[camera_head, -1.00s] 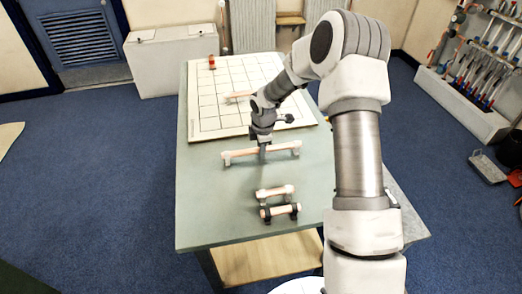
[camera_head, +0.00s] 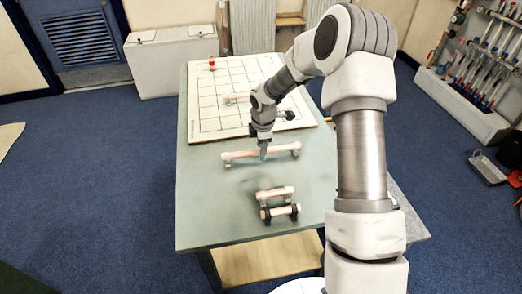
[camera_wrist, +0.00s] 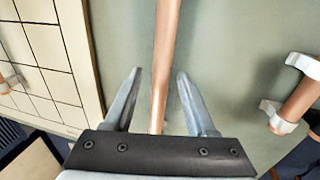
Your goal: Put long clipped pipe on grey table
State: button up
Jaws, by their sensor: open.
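The long clipped pipe (camera_head: 243,154) is copper-coloured with a pale clip near each end. It rests on its clips on the grey table (camera_head: 200,205), in front of the gridded board. My gripper (camera_head: 264,155) is over the right half of the pipe in the head view. In the wrist view my gripper (camera_wrist: 155,100) is open, with one finger on each side of the pipe (camera_wrist: 165,50). Clear gaps show between the fingers and the pipe. The pipe's end nearest the gripper body is hidden behind it.
Two shorter clipped pipes, one behind (camera_head: 275,193) and one in front with dark clips (camera_head: 280,211), lie nearer the front edge. The gridded board (camera_head: 215,110) covers the back, with a red piece (camera_head: 212,63) and another pipe (camera_head: 236,98) on it. The table's left front is clear.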

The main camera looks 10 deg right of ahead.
jog(key=s+r+m+h, duration=0.1)
jog(key=s+r+m, duration=0.3)
jog(key=r, duration=0.5)
jog(key=s+r+m+t+p, duration=0.1)
jog(key=s+r, duration=0.5)
jog(key=r, duration=0.2)
jog(key=s+r+m+h, duration=0.1)
jog(key=s+r+m, duration=0.2)
jog(key=s+r, duration=0.45)
jog(key=s+r+m+t+y, duration=0.1)
jog(key=s+r+m, duration=0.2)
jog(key=s+m, duration=0.2)
jog(key=s+r+m+t+y+p, duration=0.1)
jog(key=s+r+m, duration=0.2)
jog(key=s, duration=0.7)
jog(key=shift+s+r+m, duration=0.2)
jog(key=shift+s+m, duration=0.1)
jog(key=shift+m, duration=0.7)
